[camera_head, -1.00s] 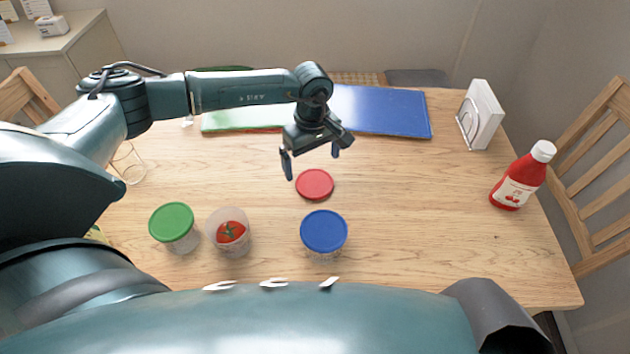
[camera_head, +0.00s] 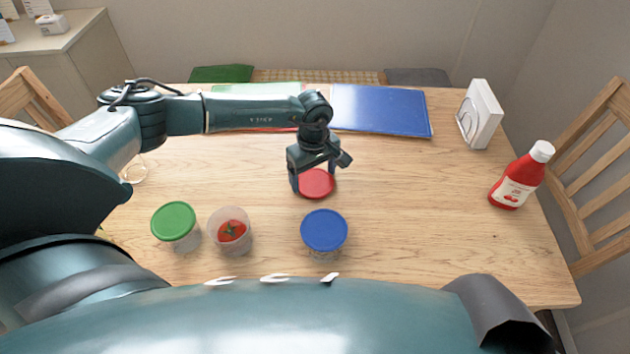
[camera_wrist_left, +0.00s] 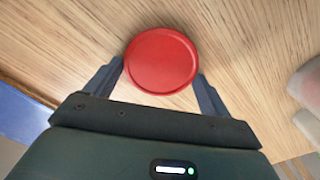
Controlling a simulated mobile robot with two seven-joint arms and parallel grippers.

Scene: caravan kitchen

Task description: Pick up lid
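A round red lid (camera_head: 316,185) lies flat on the wooden table, by itself; it also shows in the left wrist view (camera_wrist_left: 161,60). My left gripper (camera_head: 313,188) is right above the lid and low over the table. In the left wrist view its two fingers (camera_wrist_left: 158,85) are spread wide, one on each side of the near part of the lid, with nothing gripped. Whether the fingertips touch the lid cannot be told. An open clear container (camera_head: 229,231) with a tomato in it stands at the front left. My right gripper is not in view.
A green-lidded container (camera_head: 174,224) and a blue-lidded container (camera_head: 324,230) stand near the front. Cutting boards (camera_head: 380,110) lie at the back. A ketchup bottle (camera_head: 520,177) and a napkin holder (camera_head: 481,115) stand on the right. The table right of the lid is clear.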

